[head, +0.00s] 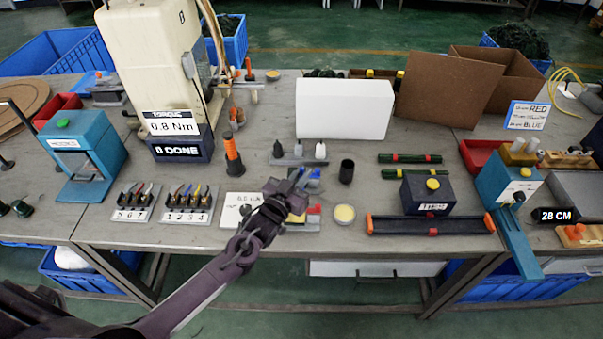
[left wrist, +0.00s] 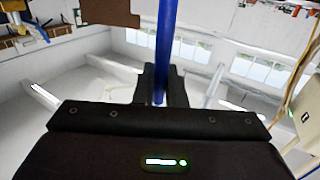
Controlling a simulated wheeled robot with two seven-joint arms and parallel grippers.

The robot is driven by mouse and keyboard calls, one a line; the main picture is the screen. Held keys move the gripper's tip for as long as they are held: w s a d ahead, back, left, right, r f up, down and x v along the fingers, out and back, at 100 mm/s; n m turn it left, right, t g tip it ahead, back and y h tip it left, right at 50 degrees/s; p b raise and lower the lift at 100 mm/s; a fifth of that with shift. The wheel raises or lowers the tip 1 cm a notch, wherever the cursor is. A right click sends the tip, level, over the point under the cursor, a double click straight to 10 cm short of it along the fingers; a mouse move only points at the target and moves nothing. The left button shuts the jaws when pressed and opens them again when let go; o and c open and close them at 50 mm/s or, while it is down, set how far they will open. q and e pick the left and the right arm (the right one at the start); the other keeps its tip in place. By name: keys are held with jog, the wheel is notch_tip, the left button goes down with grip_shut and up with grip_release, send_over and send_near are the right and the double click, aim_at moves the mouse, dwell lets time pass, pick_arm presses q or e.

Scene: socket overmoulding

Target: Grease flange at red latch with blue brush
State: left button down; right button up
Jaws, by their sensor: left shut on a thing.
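My left gripper (head: 290,186) is above the front middle of the bench, shut on a blue brush. In the left wrist view the blue brush handle (left wrist: 165,45) stands between the two dark fingers (left wrist: 160,88); its bristles cannot be made out. Just under and right of the gripper are small blue, red (head: 314,210) and yellow parts, partly hidden by it. A round pot with pale yellow content (head: 344,213) stands to their right. Several bars with red marks lie further right, one of them green (head: 410,158). I cannot tell which part is the flange at the red latch.
A white box (head: 344,108) stands behind the gripper. A black cup (head: 347,171) and small bottles (head: 300,150) stand between. A navy box with a yellow button (head: 428,194) is right. Connector racks (head: 188,203) and an orange-black driver (head: 233,155) are left.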

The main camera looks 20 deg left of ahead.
pick_arm(q)
jog(key=shift+w+a, duration=0.1)
jog(key=shift+w, duration=0.15)
jog(key=shift+s+d+p, duration=0.25)
jog(key=shift+s+p, duration=0.05)
jog(key=shift+s, duration=0.55)
dwell(0.3)
jog(key=shift+w, duration=0.1)
jog(key=shift+w+a+b, duration=0.25)
jog(key=shift+w+b, duration=0.2)
jog(key=shift+w, duration=0.3)
jog(key=shift+s+d+p, duration=0.25)
jog(key=shift+s+p, duration=0.35)
jog(key=shift+s, duration=0.3)
jog(key=shift+r, duration=0.15)
